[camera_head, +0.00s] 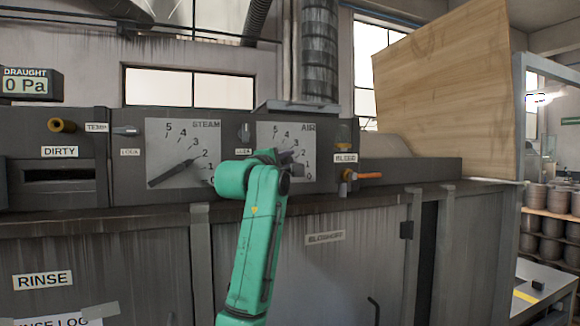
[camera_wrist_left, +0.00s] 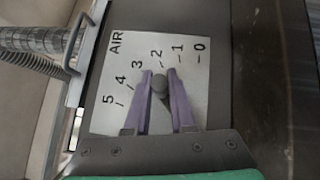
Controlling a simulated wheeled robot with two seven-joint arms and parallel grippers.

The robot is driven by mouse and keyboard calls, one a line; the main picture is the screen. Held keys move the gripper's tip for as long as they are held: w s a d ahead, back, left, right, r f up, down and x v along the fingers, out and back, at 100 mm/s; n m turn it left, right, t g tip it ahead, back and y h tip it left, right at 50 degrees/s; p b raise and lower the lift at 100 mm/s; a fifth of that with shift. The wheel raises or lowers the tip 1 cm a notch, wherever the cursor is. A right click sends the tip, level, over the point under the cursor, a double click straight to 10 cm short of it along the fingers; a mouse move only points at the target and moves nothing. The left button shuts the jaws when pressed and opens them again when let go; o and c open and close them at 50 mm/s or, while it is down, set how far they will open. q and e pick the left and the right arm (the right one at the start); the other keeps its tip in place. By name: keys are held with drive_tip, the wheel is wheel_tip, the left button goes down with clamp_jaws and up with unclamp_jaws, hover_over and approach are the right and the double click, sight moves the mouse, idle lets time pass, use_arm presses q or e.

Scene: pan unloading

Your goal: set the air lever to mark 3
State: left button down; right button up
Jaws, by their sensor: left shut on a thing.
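The AIR dial plate (camera_head: 306,132) is on the front panel, marked 0 to 5. It fills the middle of the left wrist view (camera_wrist_left: 115,75). My left gripper (camera_head: 293,157) is at this plate and covers its lower left part. In the left wrist view, its two purple fingers (camera_wrist_left: 161,74) are shut on the air lever, whose round dark knob (camera_wrist_left: 160,83) shows between them. The knob lies just below the tick of mark 2. The lever's pivot end is hidden by the gripper. My right gripper is in neither view.
The STEAM dial (camera_head: 180,140) with its own lever is left of the AIR dial. A small LOCK lever (camera_head: 244,133) sits between the plates. A BLEED valve with an orange handle (camera_head: 367,175) sticks out on the right. A ledge (camera_head: 350,198) runs below the panel.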

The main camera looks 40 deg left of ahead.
use_arm(q)
drive_tip(key=c, duration=0.8)
unclamp_jaws()
drive_tip(key=shift+s, duration=0.1)
drive_tip(key=shift+o, duration=0.2)
drive_tip(key=shift+s, duration=0.1)
drive_tip(key=shift+s, duration=0.15)
drive_tip(key=b+v, duration=0.8)
drive_tip(key=v, duration=0.6)
drive_tip(key=shift+s+a, duration=0.1)
drive_tip(key=shift+f, duration=0.1)
